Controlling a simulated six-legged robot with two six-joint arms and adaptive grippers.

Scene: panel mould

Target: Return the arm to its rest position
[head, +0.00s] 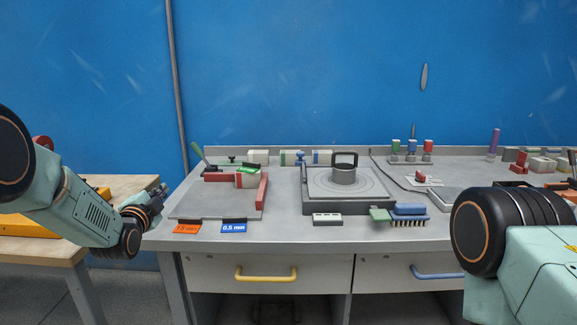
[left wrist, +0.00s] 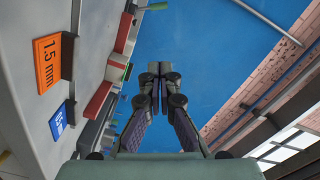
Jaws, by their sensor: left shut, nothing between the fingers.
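My left arm comes in from the left in the head view. Its gripper (head: 158,201) is at the left front corner of the grey workbench (head: 285,238), beside the grey plate, and touches nothing that I can see. In the left wrist view the gripper (left wrist: 152,76) is shut, with its fingertips together and nothing between them, against the blue wall. My right arm shows at the right edge of the head view. Its gripper is out of the frame.
A grey plate (head: 205,207) with red bars (head: 262,190) lies near my left gripper. A turntable block (head: 318,206) and a blue brush (head: 408,210) stand mid-bench. A wooden table (head: 60,247) is at left.

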